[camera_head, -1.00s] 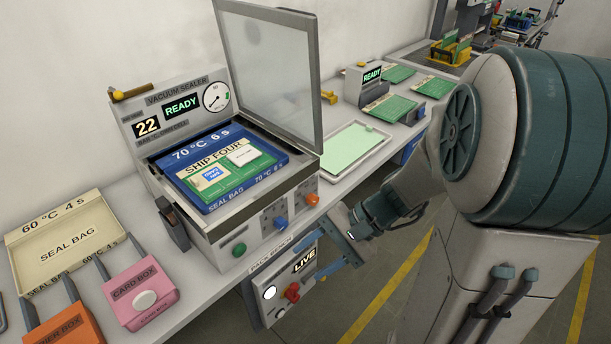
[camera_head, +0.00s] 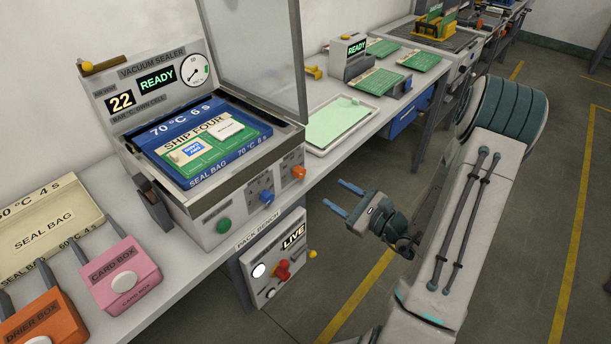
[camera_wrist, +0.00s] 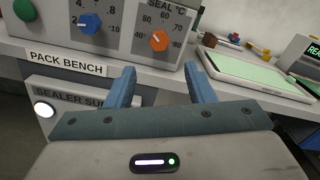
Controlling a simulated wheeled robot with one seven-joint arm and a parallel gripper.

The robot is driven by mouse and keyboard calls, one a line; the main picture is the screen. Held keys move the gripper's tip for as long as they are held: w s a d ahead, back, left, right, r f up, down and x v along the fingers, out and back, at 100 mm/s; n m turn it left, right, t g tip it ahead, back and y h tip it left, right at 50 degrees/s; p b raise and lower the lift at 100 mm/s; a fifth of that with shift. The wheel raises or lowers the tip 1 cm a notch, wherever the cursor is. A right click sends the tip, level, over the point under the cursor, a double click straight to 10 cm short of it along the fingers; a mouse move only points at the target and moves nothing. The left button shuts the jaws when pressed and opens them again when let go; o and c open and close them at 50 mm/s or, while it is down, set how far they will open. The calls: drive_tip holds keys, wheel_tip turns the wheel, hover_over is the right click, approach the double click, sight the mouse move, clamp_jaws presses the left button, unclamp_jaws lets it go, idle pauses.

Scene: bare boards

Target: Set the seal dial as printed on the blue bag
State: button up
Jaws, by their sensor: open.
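The blue bag (camera_head: 222,158) lies in the open vacuum sealer (camera_head: 185,203), printed "70 °C 6 s", with a green "SHIP FOUR" board on it. The orange seal dial (camera_head: 298,173) is at the right of the sealer's front. It also shows in the wrist view (camera_wrist: 159,42), marked "SEAL °C" from 40 to 80; its pointer is too small to read surely. The blue knob (camera_head: 267,197) and green button (camera_head: 223,226) are left of it. My gripper (camera_head: 333,193) is open and empty, in front of the bench and apart from the dial. In the wrist view the dial appears beyond the fingers (camera_wrist: 160,68).
A supply panel (camera_head: 276,266) reading "LIVE" hangs below the bench edge. A tray with a pale green sheet (camera_head: 372,107) lies right of the sealer. The sealer's clear lid (camera_head: 247,55) stands raised. Pink (camera_head: 120,276) and orange (camera_head: 44,313) padlock-shaped blocks lie left. Floor right is clear.

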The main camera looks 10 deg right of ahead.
sight(302, 174)
drive_tip(key=p+x, duration=0.1)
drive_tip(key=x, duration=1)
drive_tip(key=shift+w+a, duration=0.2)
drive_tip(key=c, duration=1)
